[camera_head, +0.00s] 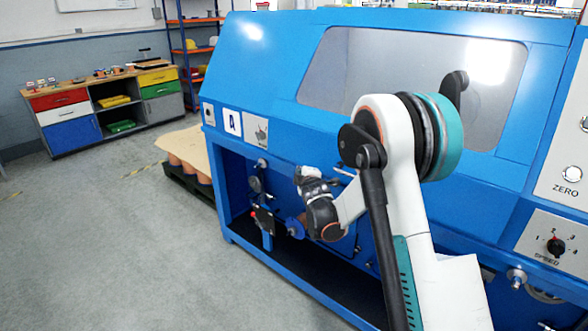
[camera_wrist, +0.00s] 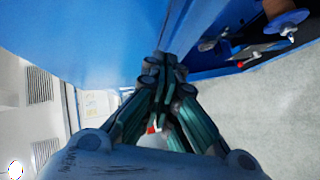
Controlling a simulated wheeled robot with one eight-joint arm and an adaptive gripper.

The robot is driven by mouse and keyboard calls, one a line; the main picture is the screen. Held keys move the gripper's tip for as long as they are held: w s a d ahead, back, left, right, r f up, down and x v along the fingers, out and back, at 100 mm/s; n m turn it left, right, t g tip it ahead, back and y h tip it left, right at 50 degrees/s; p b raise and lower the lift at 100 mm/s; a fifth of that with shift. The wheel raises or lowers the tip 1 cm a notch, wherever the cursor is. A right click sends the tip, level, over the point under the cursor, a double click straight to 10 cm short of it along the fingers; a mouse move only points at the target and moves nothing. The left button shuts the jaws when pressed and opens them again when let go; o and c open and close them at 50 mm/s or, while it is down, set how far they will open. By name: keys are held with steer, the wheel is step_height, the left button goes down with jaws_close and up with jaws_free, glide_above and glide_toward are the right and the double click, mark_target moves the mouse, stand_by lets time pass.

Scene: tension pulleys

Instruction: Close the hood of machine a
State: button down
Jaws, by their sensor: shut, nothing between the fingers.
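In the wrist view my gripper's fingers (camera_wrist: 163,62) are together and empty, close to a blue surface (camera_wrist: 100,35). I cannot tell whether they touch it.
Under the hood is an open bay with pulleys (camera_head: 294,227) and a red-knobbed part (camera_head: 254,214). A control panel with a speed dial (camera_head: 555,245) is at the right. A pallet (camera_head: 190,185) stands left of the machine, near a drawer cabinet (camera_head: 105,105). The floor at left is clear.

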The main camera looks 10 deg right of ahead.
steer(key=w+d+f+n+t, duration=0.2)
steer(key=w+d+f, duration=0.2)
steer(key=d, duration=0.2)
steer(key=shift+w+d+f+h, duration=0.2)
steer(key=shift+w+d+h, duration=0.05)
steer(key=shift+h, duration=0.15)
